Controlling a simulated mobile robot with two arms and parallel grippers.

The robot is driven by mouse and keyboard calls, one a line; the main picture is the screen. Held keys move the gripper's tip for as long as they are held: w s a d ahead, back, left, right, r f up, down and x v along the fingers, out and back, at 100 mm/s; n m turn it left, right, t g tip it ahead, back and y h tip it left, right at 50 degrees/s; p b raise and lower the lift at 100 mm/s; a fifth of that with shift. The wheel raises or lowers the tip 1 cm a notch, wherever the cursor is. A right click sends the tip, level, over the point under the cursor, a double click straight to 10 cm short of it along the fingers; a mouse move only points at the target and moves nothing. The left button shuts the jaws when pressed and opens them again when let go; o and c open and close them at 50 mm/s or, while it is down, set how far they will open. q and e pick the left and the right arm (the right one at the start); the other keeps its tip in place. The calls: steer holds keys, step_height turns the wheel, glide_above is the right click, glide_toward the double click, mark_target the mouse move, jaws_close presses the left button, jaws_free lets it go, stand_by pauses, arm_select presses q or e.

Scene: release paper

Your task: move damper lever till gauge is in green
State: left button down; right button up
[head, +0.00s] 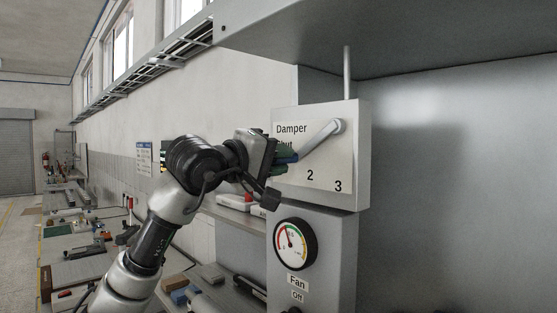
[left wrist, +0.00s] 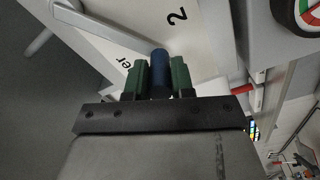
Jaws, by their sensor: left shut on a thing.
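The damper box (head: 362,150) has a panel marked "Damper", a partly hidden word below it, and 2 and 3. Its grey lever (head: 318,141) slants down and left from the pivot, left of the 2. My left gripper (head: 283,157) is shut on the lever's blue grip, which shows between the green fingers in the left wrist view (left wrist: 160,70). The round gauge (head: 295,244) is below the box, with red, yellow and green bands; its needle is too small to read surely. It shows partly in the left wrist view (left wrist: 309,14). My right gripper is not in view.
A metal hood (head: 400,35) overhangs the box, with a thin pipe (head: 347,72) between them. A fan control (head: 297,296) marked "Off" is under the gauge. Cluttered benches (head: 85,240) run along the wall at left.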

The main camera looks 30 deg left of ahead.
arm_select(q)
steer(key=shift+f, duration=0.1)
steer(key=c, duration=1)
jaws_free()
steer(key=shift+s+a, duration=0.1)
steer(key=shift+o, duration=0.2)
steer(key=shift+s, duration=0.35)
steer(key=b+v, duration=0.4)
steer(key=v, duration=0.6)
steer(key=shift+a, duration=0.15)
